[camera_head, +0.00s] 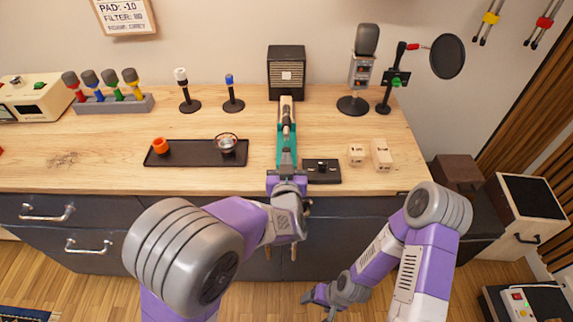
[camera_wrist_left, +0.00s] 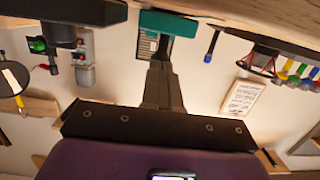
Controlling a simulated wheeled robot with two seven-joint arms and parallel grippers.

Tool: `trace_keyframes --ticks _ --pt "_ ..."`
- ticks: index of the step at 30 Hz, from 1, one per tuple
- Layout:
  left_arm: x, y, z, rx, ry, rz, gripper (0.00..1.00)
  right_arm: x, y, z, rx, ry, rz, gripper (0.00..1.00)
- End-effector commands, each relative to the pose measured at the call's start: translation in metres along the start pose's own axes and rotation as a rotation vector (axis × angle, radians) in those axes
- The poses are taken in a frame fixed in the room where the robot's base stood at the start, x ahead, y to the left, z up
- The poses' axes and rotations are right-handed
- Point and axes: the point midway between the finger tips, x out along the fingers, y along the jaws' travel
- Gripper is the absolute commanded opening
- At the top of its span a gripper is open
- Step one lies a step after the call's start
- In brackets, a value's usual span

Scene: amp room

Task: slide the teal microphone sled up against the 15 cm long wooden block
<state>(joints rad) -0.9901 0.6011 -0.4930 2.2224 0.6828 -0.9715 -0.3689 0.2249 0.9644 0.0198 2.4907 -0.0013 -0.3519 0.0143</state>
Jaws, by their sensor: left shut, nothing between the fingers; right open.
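The teal microphone sled (camera_head: 279,148) lies lengthwise on the wooden table, carrying a dark microphone (camera_head: 287,118); its teal near end shows in the left wrist view (camera_wrist_left: 168,23). A pale wooden block (camera_head: 286,100) is at the sled's far end, in front of the black speaker; I cannot tell whether they touch, nor read its length. My left gripper (camera_head: 287,160) is shut and empty at the sled's near end, close to or touching it; its fingers also show in the left wrist view (camera_wrist_left: 162,62). My right gripper (camera_head: 320,300) is open, low in front of the cabinet.
Two smaller wooden blocks (camera_head: 381,155) and a black box (camera_head: 322,171) stand right of the sled. A dark tray (camera_head: 185,161) with an orange cup lies left. The black speaker (camera_head: 287,72) and microphone stands (camera_head: 353,104) are at the back.

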Motion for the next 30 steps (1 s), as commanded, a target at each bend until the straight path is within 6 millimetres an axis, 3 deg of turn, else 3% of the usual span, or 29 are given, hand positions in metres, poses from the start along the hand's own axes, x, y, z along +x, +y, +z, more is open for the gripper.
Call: trace_keyframes --ticks 18,30 --pt "0.025 0.0 -0.003 0.001 -0.002 0.0 0.0 0.001 0.0 0.0 0.0 0.0 0.0 0.77" --pt "0.022 0.0 -0.004 0.0 -0.001 0.001 0.0 0.0 0.0 0.0 0.0 0.0 0.0 0.77"
